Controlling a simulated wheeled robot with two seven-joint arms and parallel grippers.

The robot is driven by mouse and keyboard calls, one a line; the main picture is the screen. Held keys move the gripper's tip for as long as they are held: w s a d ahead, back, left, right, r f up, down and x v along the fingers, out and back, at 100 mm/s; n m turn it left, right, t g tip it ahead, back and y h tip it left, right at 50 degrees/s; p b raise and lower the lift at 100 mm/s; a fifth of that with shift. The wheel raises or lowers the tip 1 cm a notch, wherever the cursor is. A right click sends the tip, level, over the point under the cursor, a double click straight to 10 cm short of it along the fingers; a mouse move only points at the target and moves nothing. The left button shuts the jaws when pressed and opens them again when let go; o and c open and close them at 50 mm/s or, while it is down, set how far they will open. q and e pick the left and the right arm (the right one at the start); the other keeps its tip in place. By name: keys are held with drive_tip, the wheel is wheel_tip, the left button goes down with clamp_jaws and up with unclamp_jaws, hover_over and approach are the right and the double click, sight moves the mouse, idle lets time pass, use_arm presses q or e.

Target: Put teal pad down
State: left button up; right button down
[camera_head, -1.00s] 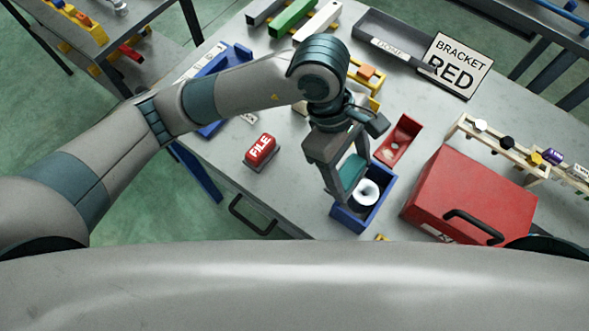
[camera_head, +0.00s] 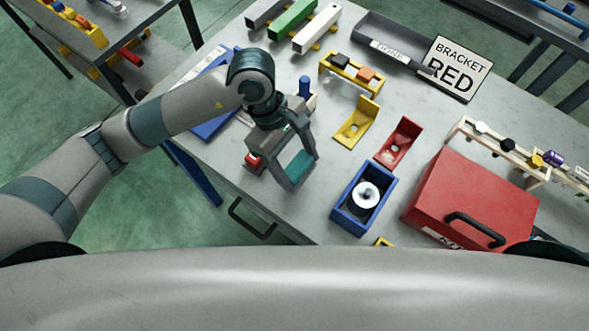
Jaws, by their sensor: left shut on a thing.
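My left gripper (camera_head: 300,178) is shut on the teal pad (camera_head: 299,165), which shows between its two fingers. It is over the front part of the grey table, left of the blue bin (camera_head: 341,213). I cannot tell how far the pad is above the table. The red FILE block (camera_head: 252,160) is mostly hidden behind the gripper. My right gripper is not in view.
The blue bin holds a white and black round thing (camera_head: 366,194). A yellow bracket (camera_head: 353,127), a red bracket (camera_head: 399,142) and a red toolbox (camera_head: 468,190) stand to the right. A grey DONE tray (camera_head: 395,42) and a BRACKET RED sign (camera_head: 456,68) are at the back.

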sight(295, 172)
use_arm(q)
drive_tip(key=shift+w+a+f, duration=0.2)
drive_tip(key=shift+a+f, duration=0.05)
drive_tip(key=shift+a, duration=0.15)
drive_tip(key=shift+f+b, duration=0.55)
drive_tip(key=shift+f, duration=1.45)
drive_tip(key=o, duration=1.2)
